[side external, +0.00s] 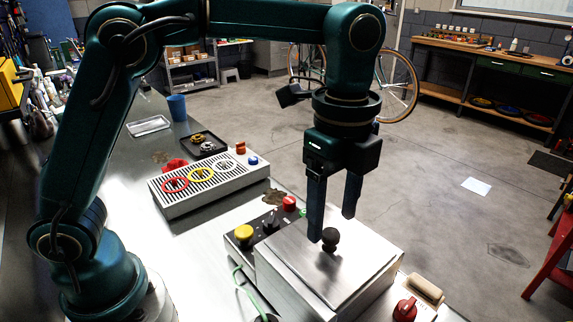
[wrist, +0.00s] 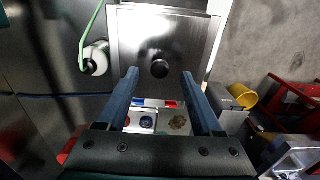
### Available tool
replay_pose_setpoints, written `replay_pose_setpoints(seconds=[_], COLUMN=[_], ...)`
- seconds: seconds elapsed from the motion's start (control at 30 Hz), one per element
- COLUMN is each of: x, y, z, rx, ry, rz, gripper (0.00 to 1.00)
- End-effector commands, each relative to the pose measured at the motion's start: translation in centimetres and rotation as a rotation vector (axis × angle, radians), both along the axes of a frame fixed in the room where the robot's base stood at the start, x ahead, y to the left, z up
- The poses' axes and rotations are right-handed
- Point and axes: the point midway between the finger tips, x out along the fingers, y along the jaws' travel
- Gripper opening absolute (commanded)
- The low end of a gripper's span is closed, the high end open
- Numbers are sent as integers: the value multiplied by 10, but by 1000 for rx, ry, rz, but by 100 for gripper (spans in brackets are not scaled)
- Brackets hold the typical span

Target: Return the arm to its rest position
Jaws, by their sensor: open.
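My gripper (side external: 332,226) is open and empty, pointing down over a metal box with a flat lid (side external: 343,262). The lid has a round black knob (side external: 330,236). In the side external view the fingertips appear close to the knob; I cannot tell the exact gap. In the wrist view the two blue fingers (wrist: 160,77) stand apart, and the knob (wrist: 160,69) shows beyond their tips with nothing between them. The lid lies on the box. My arm reaches out over the bench from the left.
A control panel with a yellow button (side external: 244,233) stands beside the box. A slatted metal rack (side external: 205,185) holds red and yellow rings. A dark tray (side external: 203,145), a blue cup (side external: 177,107) and a red knob (side external: 405,309) are on the bench. A green cable (side external: 243,287) runs by the box.

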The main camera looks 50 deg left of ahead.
Motion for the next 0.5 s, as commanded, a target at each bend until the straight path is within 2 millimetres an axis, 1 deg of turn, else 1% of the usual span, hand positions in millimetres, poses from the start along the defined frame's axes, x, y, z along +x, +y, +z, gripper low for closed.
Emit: replay_pose_setpoints(seconds=[0.03,0.1,0.33,0.43,0.5], x=[1,1,1,3,-2], y=[0,0,2,9,19], z=[6,13,28,44,56], rx=[-2,-1,-2,-18,-27], ry=[-4,-3,-5,-44,-70], rz=[0,0,7,30,56], gripper=[67,67,67,67,67])
